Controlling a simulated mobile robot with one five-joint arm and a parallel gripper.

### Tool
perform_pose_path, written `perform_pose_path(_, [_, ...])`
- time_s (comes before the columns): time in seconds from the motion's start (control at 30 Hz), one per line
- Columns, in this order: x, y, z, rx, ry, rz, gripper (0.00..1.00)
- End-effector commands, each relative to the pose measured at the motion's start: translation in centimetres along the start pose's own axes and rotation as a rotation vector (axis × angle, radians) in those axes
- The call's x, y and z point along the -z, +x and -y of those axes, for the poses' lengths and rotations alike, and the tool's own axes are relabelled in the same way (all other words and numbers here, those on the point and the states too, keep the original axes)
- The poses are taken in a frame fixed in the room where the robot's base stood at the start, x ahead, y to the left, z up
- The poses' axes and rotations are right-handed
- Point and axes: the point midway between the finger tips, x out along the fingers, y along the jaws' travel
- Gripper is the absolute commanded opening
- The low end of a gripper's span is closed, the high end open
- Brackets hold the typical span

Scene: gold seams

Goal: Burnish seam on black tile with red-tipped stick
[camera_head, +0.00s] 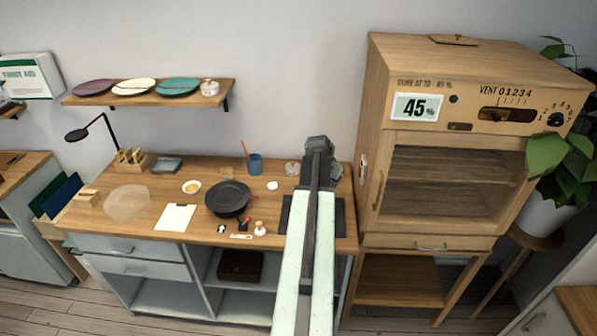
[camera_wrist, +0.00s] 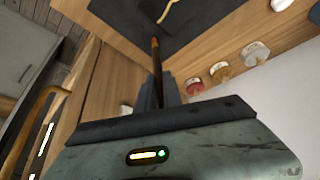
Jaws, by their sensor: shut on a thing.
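My gripper (camera_wrist: 160,92) is shut on a slim brown stick (camera_wrist: 155,58) in the wrist view. A black tile (camera_wrist: 152,8) with a thin gold seam (camera_wrist: 170,10) shows at the top edge, partly cut off. The stick's tip looks short of the seam, and I cannot tell its height above the mat. In the head view my gripper (camera_head: 318,146) reaches over the bench's right end, and my arm hides most of the dark mat (camera_head: 338,216) and the tile.
On the bench are a dark round dish (camera_head: 228,195), a blue cup (camera_head: 255,164) and a white sheet (camera_head: 175,217). A wooden cabinet (camera_head: 450,135) stands close at right.

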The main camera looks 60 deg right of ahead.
Motion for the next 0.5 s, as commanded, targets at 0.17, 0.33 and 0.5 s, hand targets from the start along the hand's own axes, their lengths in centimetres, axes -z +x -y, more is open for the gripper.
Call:
perform_pose_path(0.17, [0.3, -1.0, 0.2, 0.001, -0.003, 0.0, 0.0])
perform_pose_path(0.33, [0.6, -1.8, 0.4, 0.003, -0.005, 0.0, 0.0])
perform_pose_path(0.5, [0.8, -2.5, 0.6, 0.004, -0.008, 0.0, 0.0])
